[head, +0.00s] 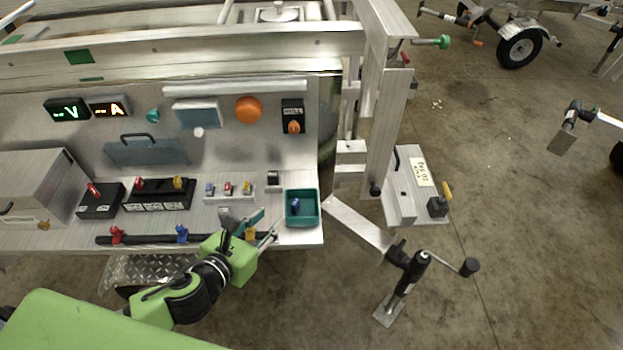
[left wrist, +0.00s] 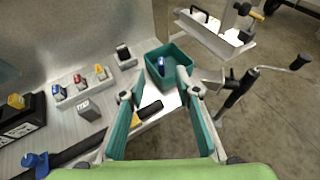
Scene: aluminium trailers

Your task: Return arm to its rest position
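My left gripper (head: 268,224) is at the front edge of the metal work surface, just left of a teal bin (head: 303,223). In the left wrist view its two teal fingers (left wrist: 160,95) are spread wide, with nothing held between them. The bin also shows in the left wrist view (left wrist: 182,88), just beyond the fingertips. A small blue item (head: 295,204) lies inside the bin, and it also shows in the left wrist view (left wrist: 161,66). My green left arm comes in from the lower left. My right gripper is not in view.
A dark rail (head: 150,239) with red, blue and yellow clamps runs along the front edge. A row of small coloured connectors (head: 228,190) and a black block (head: 160,194) stand behind. The trailer jack (head: 410,275) rises at right. Open floor lies in front.

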